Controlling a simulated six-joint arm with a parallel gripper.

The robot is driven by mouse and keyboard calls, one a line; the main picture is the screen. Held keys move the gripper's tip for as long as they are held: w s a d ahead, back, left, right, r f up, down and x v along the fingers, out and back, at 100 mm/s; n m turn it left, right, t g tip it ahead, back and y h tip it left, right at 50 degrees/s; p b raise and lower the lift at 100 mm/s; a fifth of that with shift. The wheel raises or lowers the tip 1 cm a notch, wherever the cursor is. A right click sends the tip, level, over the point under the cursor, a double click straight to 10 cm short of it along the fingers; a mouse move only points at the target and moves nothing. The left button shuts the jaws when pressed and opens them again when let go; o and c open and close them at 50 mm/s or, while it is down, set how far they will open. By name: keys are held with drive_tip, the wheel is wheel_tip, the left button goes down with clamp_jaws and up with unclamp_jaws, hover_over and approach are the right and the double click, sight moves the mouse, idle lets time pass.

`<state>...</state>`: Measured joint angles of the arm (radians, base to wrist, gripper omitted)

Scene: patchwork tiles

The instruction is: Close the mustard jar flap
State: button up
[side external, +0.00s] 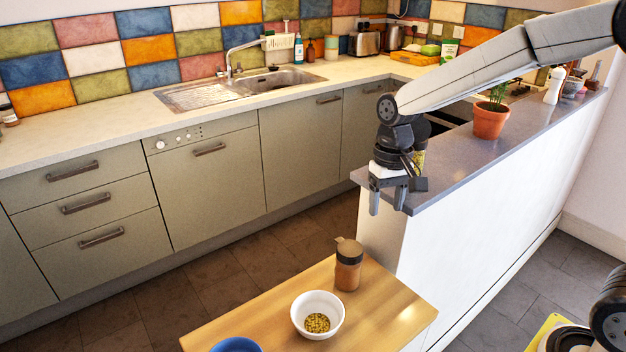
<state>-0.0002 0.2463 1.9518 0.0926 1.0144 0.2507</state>
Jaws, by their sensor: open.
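The mustard jar (347,272) stands upright on the wooden table, near its back edge. A small flap (341,240) sticks out at the upper left of the lid and looks raised. My gripper (387,205) hangs above and to the right of the jar in the picture, pointing down, with its two fingers apart and nothing between them. It appears in front of the end of the grey counter ledge. The jar is not touched by my gripper.
A white bowl (300,312) with yellow-green bits stands in front of the jar on the wooden table (250,318). A blue bowl (237,345) is cut off at the bottom edge. The half-wall ledge (450,165) carries a potted plant (491,118).

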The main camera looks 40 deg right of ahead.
drive_tip(key=w+d+r+m+t, duration=0.1)
drive_tip(key=w+d+r+m, duration=0.15)
drive_tip(key=r, duration=0.55)
drive_tip(key=w+d+r+m, duration=0.1)
drive_tip(key=w+d+r, duration=0.3)
drive_tip(key=r, duration=0.3)
wheel_tip(320, 180, up, 8)
drive_tip(key=m+h, duration=0.1)
drive_tip(key=m, duration=0.1)
hover_over(418, 126)
drive_tip(key=d, duration=0.1)
drive_tip(key=shift+w, duration=0.4)
drive_tip(key=shift+f, duration=0.1)
drive_tip(key=shift+f, duration=0.1)
drive_tip(key=shift+f, duration=3.8)
clamp_jaws()
